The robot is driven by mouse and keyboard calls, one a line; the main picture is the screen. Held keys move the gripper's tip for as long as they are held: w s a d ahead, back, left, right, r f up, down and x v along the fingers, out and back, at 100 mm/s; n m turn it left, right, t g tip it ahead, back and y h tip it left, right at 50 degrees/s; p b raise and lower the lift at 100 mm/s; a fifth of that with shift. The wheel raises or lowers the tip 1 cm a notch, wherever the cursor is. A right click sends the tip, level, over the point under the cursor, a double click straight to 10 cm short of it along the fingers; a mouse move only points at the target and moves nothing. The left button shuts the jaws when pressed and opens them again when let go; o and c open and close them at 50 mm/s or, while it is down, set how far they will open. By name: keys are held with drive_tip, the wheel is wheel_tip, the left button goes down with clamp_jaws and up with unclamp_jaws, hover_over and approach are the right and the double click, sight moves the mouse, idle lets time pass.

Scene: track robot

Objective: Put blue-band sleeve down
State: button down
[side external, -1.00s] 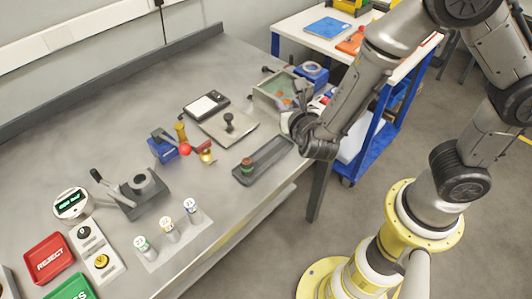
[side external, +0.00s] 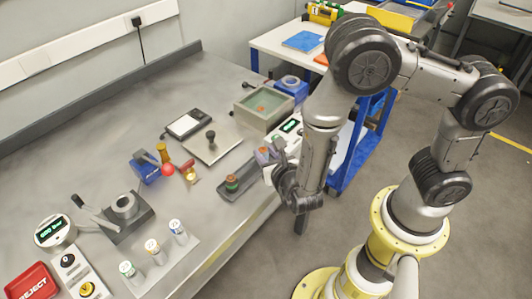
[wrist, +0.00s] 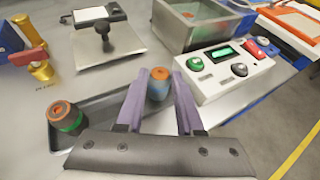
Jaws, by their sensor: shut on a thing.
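My gripper (wrist: 159,98) is shut on the blue-band sleeve (wrist: 158,85), which stands roughly upright between the two purple fingers. The sleeve has an orange top and a bluish side. In the side view my gripper (side external: 264,155) is at the right end of the long dark tray (side external: 228,191). In the wrist view the sleeve overlaps the right end of the tray (wrist: 97,101). I cannot tell whether it touches the tray floor. A green-band sleeve (wrist: 66,117) stands in the tray's left end and also shows in the side view (side external: 232,182).
A control box (wrist: 226,68) with a green display and buttons stands close to the right of my gripper. A grey open bin (wrist: 196,27) is behind. A plate with a black knob (wrist: 104,42) lies behind the tray. The tray's middle is clear.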

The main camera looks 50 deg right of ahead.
drive_tip(key=shift+f, duration=0.15)
drive_tip(key=c, duration=0.5)
unclamp_jaws()
drive_tip(key=shift+c, duration=0.2)
